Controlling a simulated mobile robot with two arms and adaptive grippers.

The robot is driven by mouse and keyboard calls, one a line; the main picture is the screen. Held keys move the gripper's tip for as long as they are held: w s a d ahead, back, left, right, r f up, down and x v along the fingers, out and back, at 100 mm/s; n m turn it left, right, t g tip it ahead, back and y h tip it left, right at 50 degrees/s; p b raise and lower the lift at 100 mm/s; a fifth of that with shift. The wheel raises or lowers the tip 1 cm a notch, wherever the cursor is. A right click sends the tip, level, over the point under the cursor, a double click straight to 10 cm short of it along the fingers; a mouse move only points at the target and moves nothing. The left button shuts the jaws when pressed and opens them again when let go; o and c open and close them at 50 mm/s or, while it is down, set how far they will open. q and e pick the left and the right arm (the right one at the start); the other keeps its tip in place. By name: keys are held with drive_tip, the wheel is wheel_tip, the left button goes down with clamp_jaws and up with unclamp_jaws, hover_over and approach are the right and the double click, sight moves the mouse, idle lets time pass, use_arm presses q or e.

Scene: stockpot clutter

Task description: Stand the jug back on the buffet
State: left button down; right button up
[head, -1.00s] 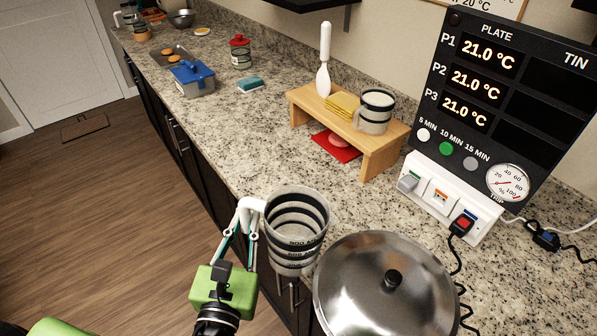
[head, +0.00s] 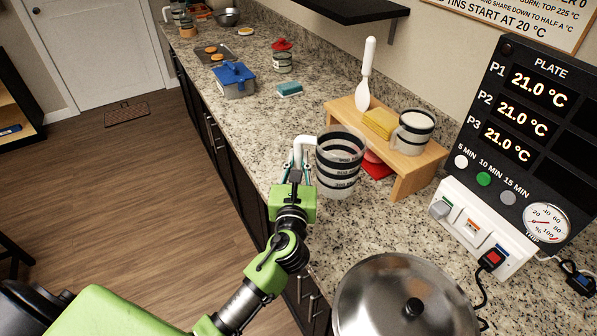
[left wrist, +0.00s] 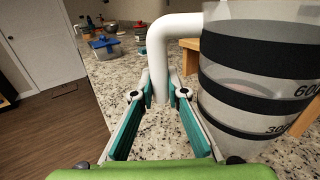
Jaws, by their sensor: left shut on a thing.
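The jug (head: 338,172) is clear with black bands and a white handle. It is upright in the head view, over the granite buffet (head: 250,150), in front of the wooden stand. My left gripper (head: 297,168) is shut on the jug's handle. In the left wrist view the gripper (left wrist: 162,98) has its fingers at the white handle (left wrist: 160,60), with the jug (left wrist: 260,75) at the right. I cannot tell whether the jug's base touches the buffet. My right gripper is not in view.
A wooden stand (head: 408,178) with a yellow sponge (head: 380,122) and a mug (head: 414,132) is close behind the jug. A lidded steel pot (head: 405,300) stands in front, beside a control panel (head: 520,130). Free granite lies left of the stand, toward the blue box (head: 234,80).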

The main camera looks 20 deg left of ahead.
use_arm(q)
drive_tip(key=w+f, duration=0.1)
drive_tip(key=w+a+f, duration=0.1)
drive_tip(key=f, duration=0.2)
drive_tip(key=shift+w+a+f+b, duration=0.1)
drive_tip(key=shift+w+a+b, duration=0.2)
drive_tip(key=shift+w, duration=0.1)
drive_tip(key=shift+w+a+f+b, duration=0.1)
drive_tip(key=shift+f+b, duration=0.05)
drive_tip(key=shift+f, duration=0.75)
drive_tip(key=shift+w+f+b, duration=0.1)
drive_tip(key=shift+f+b, duration=0.05)
drive_tip(key=shift+f, duration=0.7)
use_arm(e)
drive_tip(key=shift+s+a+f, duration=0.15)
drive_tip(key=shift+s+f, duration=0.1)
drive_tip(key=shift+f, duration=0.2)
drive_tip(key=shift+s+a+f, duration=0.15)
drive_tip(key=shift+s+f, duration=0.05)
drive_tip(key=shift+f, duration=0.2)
use_arm(q)
drive_tip(key=shift+f, duration=0.2)
drive_tip(key=c, duration=2)
unclamp_jaws()
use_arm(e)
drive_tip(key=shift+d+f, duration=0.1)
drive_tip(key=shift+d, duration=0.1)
use_arm(q)
drive_tip(key=shift+r, duration=0.1)
